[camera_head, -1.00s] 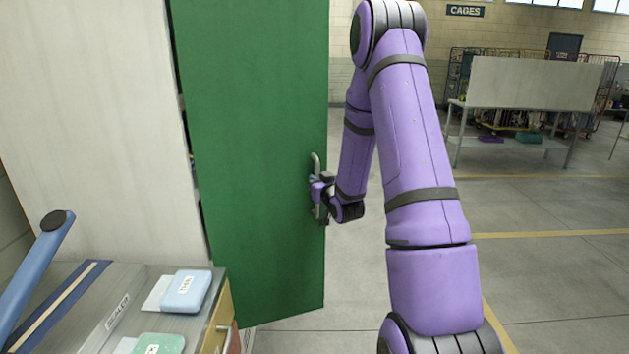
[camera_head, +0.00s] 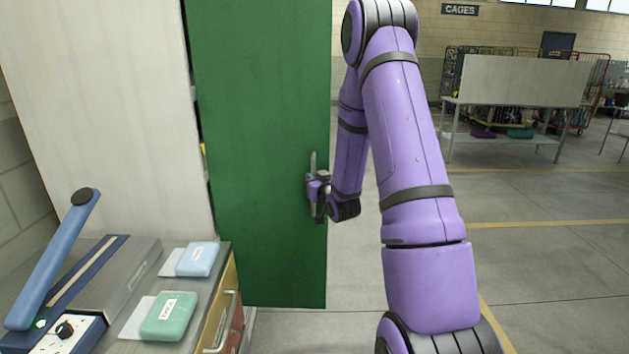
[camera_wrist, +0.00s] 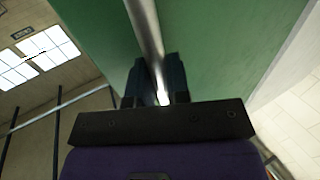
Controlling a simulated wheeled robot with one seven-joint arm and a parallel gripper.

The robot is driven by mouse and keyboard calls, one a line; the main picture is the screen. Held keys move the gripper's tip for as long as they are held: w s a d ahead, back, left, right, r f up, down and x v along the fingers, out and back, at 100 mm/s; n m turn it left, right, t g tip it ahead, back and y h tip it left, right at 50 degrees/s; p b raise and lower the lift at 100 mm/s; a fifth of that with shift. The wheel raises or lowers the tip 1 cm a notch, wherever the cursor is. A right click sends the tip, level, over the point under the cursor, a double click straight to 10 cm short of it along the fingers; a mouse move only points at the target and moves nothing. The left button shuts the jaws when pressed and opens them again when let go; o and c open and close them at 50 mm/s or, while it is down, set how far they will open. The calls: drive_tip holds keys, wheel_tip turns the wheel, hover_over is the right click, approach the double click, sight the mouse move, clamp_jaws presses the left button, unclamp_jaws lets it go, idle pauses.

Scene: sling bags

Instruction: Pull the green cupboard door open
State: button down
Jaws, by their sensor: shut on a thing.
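The green cupboard door (camera_head: 262,140) stands in the middle left of the head view, with a narrow dark gap along its left edge beside the pale cupboard side (camera_head: 100,90). A metal bar handle (camera_head: 313,163) is near the door's right edge. My gripper (camera_head: 316,190) is shut on this handle. In the wrist view the handle (camera_wrist: 146,35) runs down between the two dark fingers (camera_wrist: 159,85), with the green door (camera_wrist: 210,35) behind it. The cupboard's inside is mostly hidden by the door.
A bench (camera_head: 225,250) at lower left carries a sealer with a raised blue arm (camera_head: 55,260), a blue pouch (camera_head: 197,259) and a green pouch (camera_head: 169,316). A metal table (camera_head: 510,103) stands far back right. The floor (camera_head: 545,265) at right is clear.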

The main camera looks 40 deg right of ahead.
drive_tip(key=shift+w+a, duration=0.15)
drive_tip(key=c, duration=1.1)
unclamp_jaws()
drive_tip(key=v, duration=1)
drive_tip(key=shift+s, duration=0.4)
drive_tip(key=shift+r, duration=0.1)
